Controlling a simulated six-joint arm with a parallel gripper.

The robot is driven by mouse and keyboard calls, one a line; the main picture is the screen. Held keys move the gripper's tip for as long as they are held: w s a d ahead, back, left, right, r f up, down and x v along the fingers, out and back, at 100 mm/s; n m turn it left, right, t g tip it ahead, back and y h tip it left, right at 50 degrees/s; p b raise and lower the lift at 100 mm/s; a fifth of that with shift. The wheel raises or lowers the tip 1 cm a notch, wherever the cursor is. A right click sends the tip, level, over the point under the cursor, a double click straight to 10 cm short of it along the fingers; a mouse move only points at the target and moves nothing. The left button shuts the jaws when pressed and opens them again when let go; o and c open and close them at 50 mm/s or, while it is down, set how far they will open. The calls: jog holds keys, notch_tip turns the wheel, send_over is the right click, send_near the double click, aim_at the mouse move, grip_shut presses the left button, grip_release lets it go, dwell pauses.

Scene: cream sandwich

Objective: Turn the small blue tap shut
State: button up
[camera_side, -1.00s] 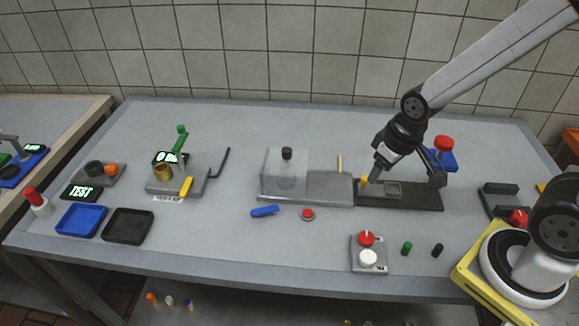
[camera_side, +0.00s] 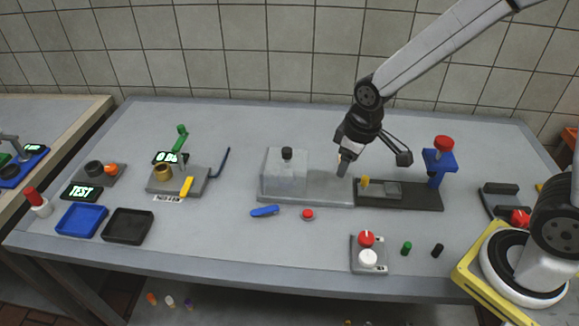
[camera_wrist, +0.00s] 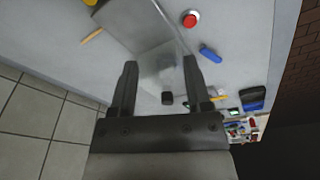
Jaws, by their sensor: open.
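A small blue lever-like piece (camera_side: 265,211), the likely blue tap, lies on the table in front of the grey plate. It also shows in the wrist view (camera_wrist: 210,54), to the right of my fingers. My gripper (camera_side: 342,169) is open and points down over the right part of the grey plate (camera_side: 330,188), to the right of and behind the blue piece. In the wrist view my two fingers (camera_wrist: 160,64) are apart with nothing held between them. The blue piece is well apart from my gripper.
A cloudy box (camera_side: 283,178) with a black knob (camera_side: 287,153) stands on the plate's left part. A red button (camera_side: 308,214) sits right of the blue piece. A black base (camera_side: 420,198) with a blue stand (camera_side: 437,168) is at right. The table front-left of the blue piece is clear.

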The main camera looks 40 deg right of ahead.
jog(key=w+a+f+n+g, duration=0.1)
jog(key=w+a+f+n, duration=0.1)
jog(key=w+a+n, duration=0.4)
jog(key=n+g, duration=0.1)
jog(key=n, duration=0.3)
send_over(257, 211)
notch_tip(257, 211, down, 4)
jog(key=shift+r, duration=0.25)
jog(key=shift+f, duration=3.85)
grip_shut()
